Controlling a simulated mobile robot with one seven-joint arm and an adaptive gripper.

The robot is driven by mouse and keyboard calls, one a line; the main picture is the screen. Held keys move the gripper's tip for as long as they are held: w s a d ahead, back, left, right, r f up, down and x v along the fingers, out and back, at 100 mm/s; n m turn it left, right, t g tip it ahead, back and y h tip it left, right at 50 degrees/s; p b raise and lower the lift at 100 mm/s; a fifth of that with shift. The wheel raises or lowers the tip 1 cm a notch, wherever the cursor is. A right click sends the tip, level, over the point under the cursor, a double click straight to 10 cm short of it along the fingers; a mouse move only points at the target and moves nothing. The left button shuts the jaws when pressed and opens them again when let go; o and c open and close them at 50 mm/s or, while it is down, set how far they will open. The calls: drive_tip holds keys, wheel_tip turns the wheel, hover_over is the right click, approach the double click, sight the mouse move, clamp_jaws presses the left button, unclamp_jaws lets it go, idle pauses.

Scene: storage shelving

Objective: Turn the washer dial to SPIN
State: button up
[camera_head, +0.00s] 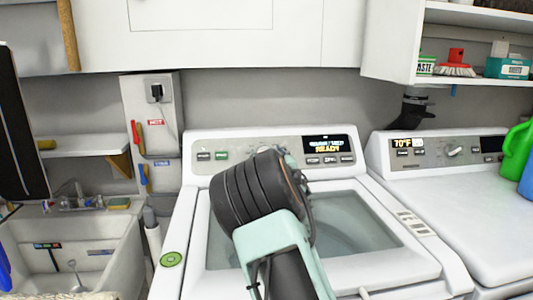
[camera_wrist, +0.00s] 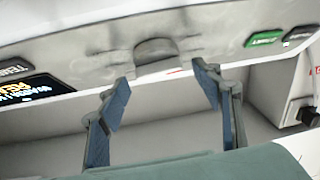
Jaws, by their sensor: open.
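The washer (camera_head: 400,272) stands in the middle of the head view, with its control panel (camera_head: 288,147) along the back. Its display (camera_head: 330,145) appears to read READY. Contact with the dial cannot be seen. I cannot make out the dial's setting.
A second machine (camera_head: 470,208) with its own panel stands at the right, with green and blue bottles (camera_head: 518,150) on top. A sink (camera_head: 75,255) is at the left. A shelf (camera_head: 470,80) with cleaning items hangs at upper right, and cabinets (camera_head: 200,35) hang above the washer.

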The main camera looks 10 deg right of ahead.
drive_tip(key=shift+w+a, duration=0.1)
drive_tip(key=shift+w, duration=0.4)
drive_tip(key=shift+c, duration=0.7)
drive_tip(key=c, duration=1)
drive_tip(key=shift+d+r+n+g+y+p, duration=0.15)
drive_tip(key=shift+n+y+p, duration=0.2)
drive_tip(key=shift+n+y, duration=0.3)
drive_tip(key=shift+d+r+n+g+y+p, duration=0.15)
drive_tip(key=shift+n+y+p, duration=0.25)
drive_tip(key=shift+n, duration=0.45)
drive_tip(key=n+g+y+p, duration=0.1)
drive_tip(key=n+y, duration=0.1)
drive_tip(key=shift+n, duration=0.3)
drive_tip(key=shift+a+f+n+p, duration=0.15)
drive_tip(key=shift+f+n+p, duration=0.1)
drive_tip(key=shift+n+p, duration=0.15)
drive_tip(key=o, duration=1.1)
